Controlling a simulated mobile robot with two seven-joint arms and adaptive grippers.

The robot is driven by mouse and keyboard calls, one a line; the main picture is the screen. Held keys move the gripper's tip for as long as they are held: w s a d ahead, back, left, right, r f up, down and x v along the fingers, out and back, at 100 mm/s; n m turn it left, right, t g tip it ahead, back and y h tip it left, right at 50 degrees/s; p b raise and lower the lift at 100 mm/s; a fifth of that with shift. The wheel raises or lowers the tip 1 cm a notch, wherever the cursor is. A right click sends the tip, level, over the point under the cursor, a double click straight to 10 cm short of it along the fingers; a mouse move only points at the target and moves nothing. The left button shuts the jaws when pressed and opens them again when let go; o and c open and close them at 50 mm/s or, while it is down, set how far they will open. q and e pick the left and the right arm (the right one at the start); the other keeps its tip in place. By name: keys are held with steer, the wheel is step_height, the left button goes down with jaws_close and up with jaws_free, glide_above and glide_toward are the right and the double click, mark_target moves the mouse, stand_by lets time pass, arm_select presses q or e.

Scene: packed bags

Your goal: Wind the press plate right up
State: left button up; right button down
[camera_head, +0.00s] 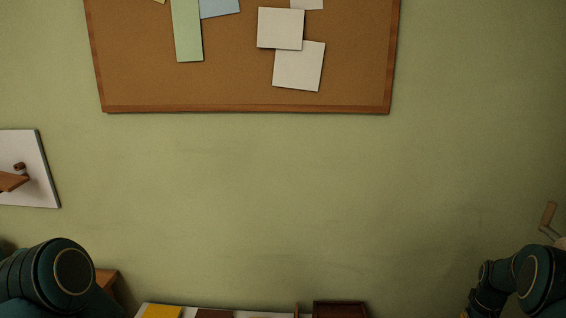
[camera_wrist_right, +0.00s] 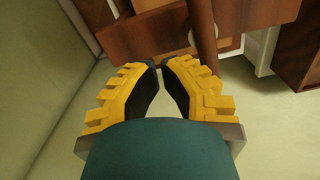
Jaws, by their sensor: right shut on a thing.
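My right gripper (camera_wrist_right: 161,67) fills the middle of the wrist view, its yellow fingers nearly together at the tips. It is shut on a wooden part at the tips, mostly hidden by the fingers. A dark reddish wooden rod (camera_wrist_right: 203,30) runs down behind the right fingertip, in front of wooden boards (camera_wrist_right: 160,32). I cannot tell which wood is the press plate. In the head view, a crank with a wooden grip (camera_head: 548,214) stands at the right edge, above my right arm. My left arm shows at the lower left, but its gripper is out of view.
A green wall fills the head view, with a corkboard (camera_head: 240,107) at the top. A white panel (camera_head: 45,180) with a wooden piece is at the left. Yellow and brown items (camera_head: 162,311) and a dark box (camera_head: 340,309) show at the bottom edge.

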steer(key=shift+w+a, duration=0.25)
steer(key=shift+w, duration=0.25)
steer(key=shift+w+a, duration=0.2)
steer(key=shift+w, duration=0.25)
steer(key=shift+w+a, duration=0.7)
steer(key=shift+a, duration=0.2)
steer(key=shift+w+a, duration=0.25)
steer(key=shift+a, duration=0.85)
